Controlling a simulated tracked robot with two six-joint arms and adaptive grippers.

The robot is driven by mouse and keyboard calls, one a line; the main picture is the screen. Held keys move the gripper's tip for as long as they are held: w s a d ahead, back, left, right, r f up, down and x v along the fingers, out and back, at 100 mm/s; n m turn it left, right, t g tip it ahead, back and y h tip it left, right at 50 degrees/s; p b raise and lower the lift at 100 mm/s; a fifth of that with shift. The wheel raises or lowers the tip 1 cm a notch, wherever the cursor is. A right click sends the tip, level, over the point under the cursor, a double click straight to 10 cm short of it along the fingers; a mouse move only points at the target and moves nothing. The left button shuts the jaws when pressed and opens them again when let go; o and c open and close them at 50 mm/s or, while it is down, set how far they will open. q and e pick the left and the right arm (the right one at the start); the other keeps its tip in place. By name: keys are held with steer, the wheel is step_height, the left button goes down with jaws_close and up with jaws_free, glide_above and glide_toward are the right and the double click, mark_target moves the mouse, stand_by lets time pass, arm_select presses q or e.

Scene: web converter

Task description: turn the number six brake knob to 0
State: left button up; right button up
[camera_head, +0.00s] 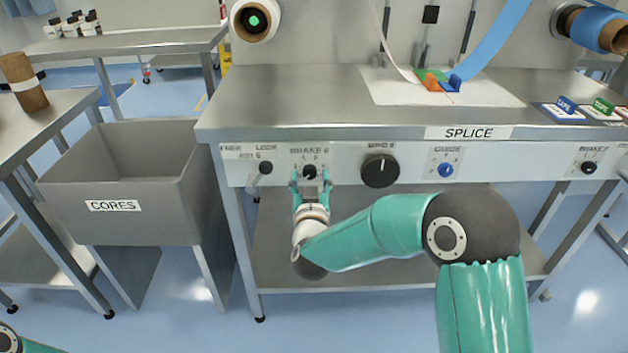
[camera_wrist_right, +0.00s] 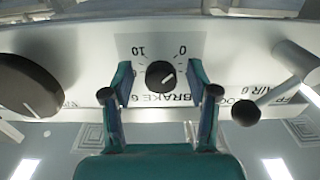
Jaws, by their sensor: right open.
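The small black BRAKE 6 knob (camera_head: 310,171) is on the front panel of the splice table. In the right wrist view the knob (camera_wrist_right: 160,75) sits on a white dial label that appears upside down, with 0 at its upper right and 10 at its upper left. I cannot read the knob's pointer setting clearly. My right gripper (camera_head: 311,177) is open in front of the panel, with one finger on each side of the knob. In the wrist view gaps show between the knob and both fingers of the gripper (camera_wrist_right: 160,92). My left gripper is out of view.
A lever with a dark ball end (camera_head: 265,168) stands close left of the knob. A larger black knob (camera_head: 380,171) is to its right, then a blue guide knob (camera_head: 445,170) and a BRAKE 7 knob (camera_head: 588,167). A grey CORES bin (camera_head: 150,180) stands at left.

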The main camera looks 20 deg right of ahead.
steer(key=v, duration=1.2)
